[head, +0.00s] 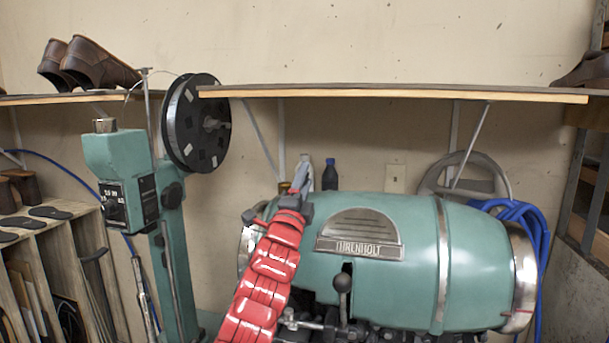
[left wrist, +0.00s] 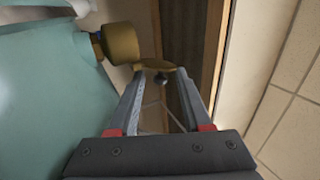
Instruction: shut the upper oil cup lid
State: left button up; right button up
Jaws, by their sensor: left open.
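The brass oil cup (left wrist: 122,43) sticks out from the green machine body in the left wrist view. Its lid (left wrist: 158,65), a thin brass disc with a dark knob below it, stands out beside the cup's mouth, swung open. My left gripper (left wrist: 161,74) is open, with its two grey fingertips at either side of the lid; I cannot tell whether they touch it. In the head view my left gripper (head: 304,165) is above the left end of the green machine (head: 400,240), beside the small brass cup (head: 284,187), which it partly hides. My right gripper is not in view.
A shelf (head: 400,93) runs along the wall above the machine. A green post with a black reel (head: 195,122) is at the left. Blue hose (head: 525,218) hangs at the right.

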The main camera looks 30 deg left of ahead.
pick_arm(q)
grip_shut()
dwell(0.3)
